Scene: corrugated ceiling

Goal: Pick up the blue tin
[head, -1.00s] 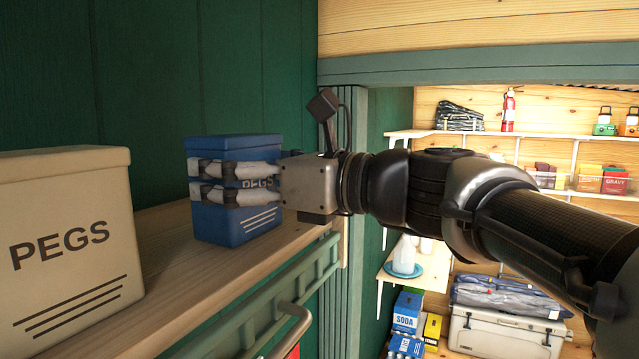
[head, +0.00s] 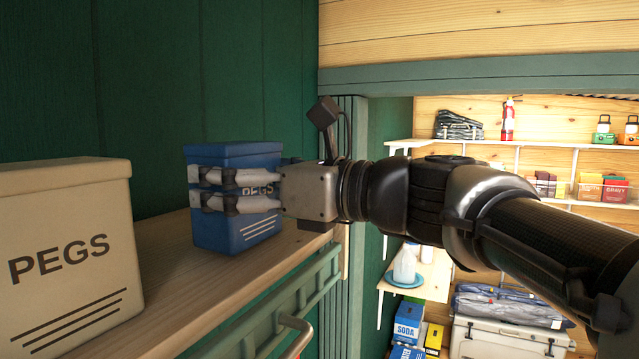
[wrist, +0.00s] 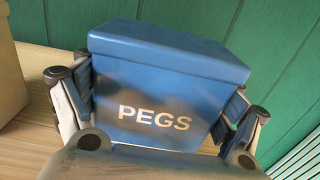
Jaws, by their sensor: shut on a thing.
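The blue tin (head: 232,156), marked PEGS, is at the right part of the wooden shelf in the head view, upright or nearly so. My gripper (head: 222,190) reaches in from the right and is shut on it, with fingers along its near side. In the wrist view the tin (wrist: 160,90) fills the middle, with fingers on both its left and right sides. The fingers on its far side are hidden in the head view. I cannot tell whether its base touches the shelf.
A larger cream tin (head: 60,250) marked PEGS stands on the wooden shelf (head: 175,290) to the left, with a gap between. A green wall (head: 150,80) is close behind. A green rail (head: 270,310) runs below the shelf edge. Stocked shelves (head: 510,142) stand farther back right.

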